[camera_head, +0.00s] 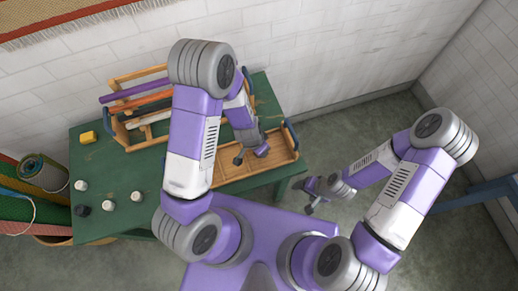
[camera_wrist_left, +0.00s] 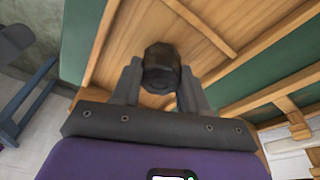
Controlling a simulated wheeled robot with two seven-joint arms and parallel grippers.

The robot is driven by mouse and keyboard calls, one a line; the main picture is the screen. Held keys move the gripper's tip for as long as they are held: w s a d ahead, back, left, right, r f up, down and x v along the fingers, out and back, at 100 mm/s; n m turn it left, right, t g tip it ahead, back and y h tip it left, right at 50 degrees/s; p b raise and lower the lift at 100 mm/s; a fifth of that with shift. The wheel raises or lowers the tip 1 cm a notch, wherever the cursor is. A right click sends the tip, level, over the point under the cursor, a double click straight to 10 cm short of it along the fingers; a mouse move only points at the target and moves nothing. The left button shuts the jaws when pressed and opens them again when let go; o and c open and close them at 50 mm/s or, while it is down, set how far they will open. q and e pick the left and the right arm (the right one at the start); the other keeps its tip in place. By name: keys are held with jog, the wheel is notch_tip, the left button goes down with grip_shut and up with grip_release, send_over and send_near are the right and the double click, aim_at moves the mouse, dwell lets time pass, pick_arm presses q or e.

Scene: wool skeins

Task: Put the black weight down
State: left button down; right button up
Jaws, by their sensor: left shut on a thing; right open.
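The black weight (camera_wrist_left: 162,66) is a dark, faceted block between the fingers of my left gripper (camera_wrist_left: 160,84) in the left wrist view. The left gripper is shut on it, over the wooden tray (camera_wrist_left: 115,45). I cannot tell whether the weight touches the tray floor. In the head view my left gripper (camera_head: 251,156) is over the tray (camera_head: 284,151) on the green table, and the weight is not clearly made out there. My right gripper (camera_head: 308,194) is open and empty, off the table's right side above the floor.
A wooden rack (camera_head: 120,131) with coloured rolls stands at the table's back left. A yellow block (camera_head: 88,137), several white-topped jars (camera_head: 136,196) and a small dark object (camera_head: 82,210) are at the left. The green table (camera_head: 120,165) has bare room between them.

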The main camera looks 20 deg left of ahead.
aim_at(254, 157)
pick_arm(q)
jog(key=shift+w+f, duration=0.1)
jog(key=shift+f, duration=0.15)
jog(key=c, duration=0.6)
grip_release()
jog(key=shift+o, duration=0.2)
jog(key=shift+r, duration=0.2)
jog(key=p+v, duration=0.5)
jog(key=v, duration=0.7)
